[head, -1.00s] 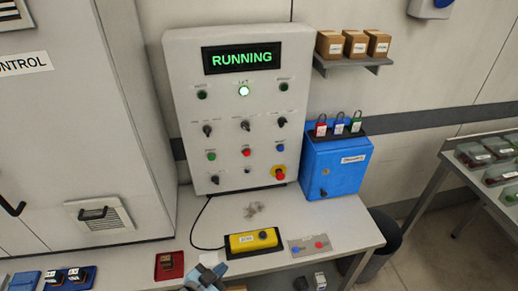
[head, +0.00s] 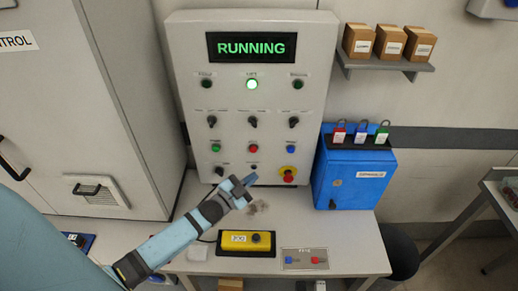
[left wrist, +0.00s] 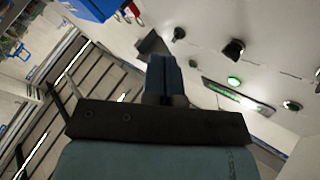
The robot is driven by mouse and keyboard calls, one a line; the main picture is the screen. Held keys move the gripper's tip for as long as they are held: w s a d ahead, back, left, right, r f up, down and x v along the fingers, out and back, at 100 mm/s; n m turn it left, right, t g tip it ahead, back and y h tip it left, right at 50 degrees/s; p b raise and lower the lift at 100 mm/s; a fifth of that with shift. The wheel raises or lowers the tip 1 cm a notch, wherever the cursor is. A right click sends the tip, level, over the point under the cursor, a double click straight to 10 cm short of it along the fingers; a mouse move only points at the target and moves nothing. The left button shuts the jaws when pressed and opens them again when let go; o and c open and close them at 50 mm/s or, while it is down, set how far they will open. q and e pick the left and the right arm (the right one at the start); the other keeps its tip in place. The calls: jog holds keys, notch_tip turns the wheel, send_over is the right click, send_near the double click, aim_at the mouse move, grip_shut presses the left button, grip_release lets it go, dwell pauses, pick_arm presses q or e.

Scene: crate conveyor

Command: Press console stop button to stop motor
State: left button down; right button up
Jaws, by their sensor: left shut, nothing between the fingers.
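The grey console (head: 185,100) stands on the bench, and its display (head: 251,46) reads RUNNING in green. The middle lamp under it (head: 252,84) glows. A red button (head: 253,148) sits between a green one (head: 215,147) and a blue one (head: 290,149). A red mushroom button on a yellow ring (head: 288,174) is at the lower right. My left gripper (head: 249,181) is shut and empty, in front of the console's lower part, below the red button; contact cannot be told. Its fingers (left wrist: 165,78) show in the left wrist view, with the tilted panel beyond. My right gripper is out of view.
A blue box (head: 352,180) with padlocks on top stands right of the console. A yellow pendant box (head: 246,243) and a grey plate with two knobs (head: 304,259) lie at the bench front. A shelf with cartons (head: 385,64) is at upper right.

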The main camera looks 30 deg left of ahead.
aim_at(253, 150)
pick_arm(q)
jog(key=shift+s+a, duration=0.1)
jog(key=w+a+b, duration=0.3)
jog(key=w+a, duration=0.1)
jog(key=w, duration=0.3)
jog(key=shift+w+a, duration=0.25)
jog(key=shift+w, duration=0.05)
dwell(0.6)
dwell(0.7)
jog(key=shift+b, duration=0.3)
dwell(0.5)
jog(key=shift+w+a, duration=0.2)
jog(key=shift+w, duration=0.15)
